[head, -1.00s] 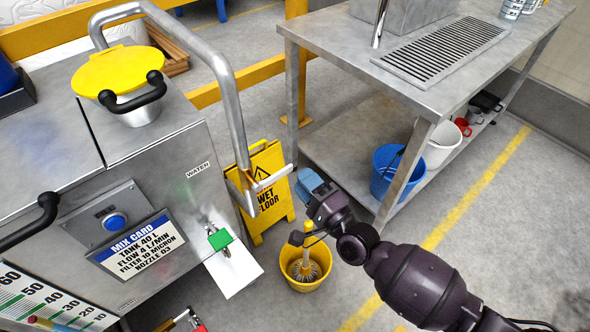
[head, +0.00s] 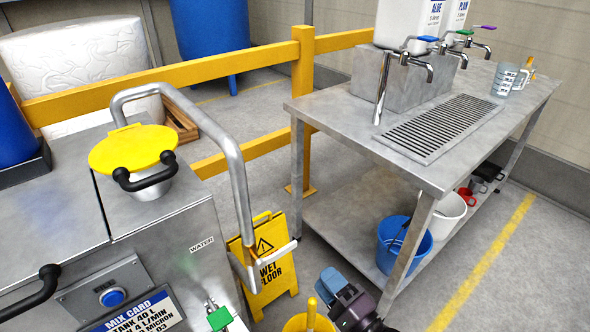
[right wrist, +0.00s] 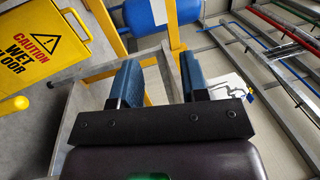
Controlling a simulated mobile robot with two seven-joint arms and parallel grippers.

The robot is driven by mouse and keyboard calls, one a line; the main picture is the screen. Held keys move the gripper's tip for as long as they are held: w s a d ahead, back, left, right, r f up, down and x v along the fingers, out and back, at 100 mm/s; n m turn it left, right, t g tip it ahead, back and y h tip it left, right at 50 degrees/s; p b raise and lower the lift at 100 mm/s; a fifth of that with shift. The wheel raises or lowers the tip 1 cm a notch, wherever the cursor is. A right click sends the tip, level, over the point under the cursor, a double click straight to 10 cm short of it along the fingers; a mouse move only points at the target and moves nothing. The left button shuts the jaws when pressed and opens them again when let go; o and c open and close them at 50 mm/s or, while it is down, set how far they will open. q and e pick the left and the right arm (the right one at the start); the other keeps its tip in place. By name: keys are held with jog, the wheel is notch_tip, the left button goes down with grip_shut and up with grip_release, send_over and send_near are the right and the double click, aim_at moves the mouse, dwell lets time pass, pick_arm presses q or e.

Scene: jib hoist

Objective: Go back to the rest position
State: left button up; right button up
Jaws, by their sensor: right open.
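My right gripper (head: 328,284) is at the bottom of the head view, between the wet floor sign and the steel bench. In the right wrist view its two blue fingers (right wrist: 160,78) stand apart with nothing between them. The steel machine (head: 190,225) with the yellow lid (head: 132,148) stands at the left, with a bent steel pipe and a green-handled tap (head: 220,318). My left gripper does not show in the head view.
A yellow wet floor sign (head: 268,270) and a yellow bucket (head: 296,325) stand close left of my right gripper. The steel bench (head: 345,135) is to the right, with a blue bucket (head: 398,243) on its lower shelf. Yellow rails (head: 200,77) run behind.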

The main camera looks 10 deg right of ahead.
pick_arm(q)
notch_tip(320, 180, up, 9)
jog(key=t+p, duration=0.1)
jog(key=p, duration=1)
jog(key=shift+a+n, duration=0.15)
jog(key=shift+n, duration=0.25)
pick_arm(e)
jog(key=s+d+n+g+h, duration=0.3)
jog(key=s+d+n+h, duration=0.2)
jog(key=s, duration=0.8)
jog(key=s+d+r+n+g+h, duration=0.1)
jog(key=s+d+n+g+h, duration=0.2)
jog(key=s, duration=1)
jog(key=d+n+h, duration=0.2)
jog(key=d+n, duration=0.3)
jog(key=d, duration=0.1)
jog(key=shift+d, duration=0.4)
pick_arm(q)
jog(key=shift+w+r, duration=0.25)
pick_arm(e)
jog(key=shift+w, duration=0.1)
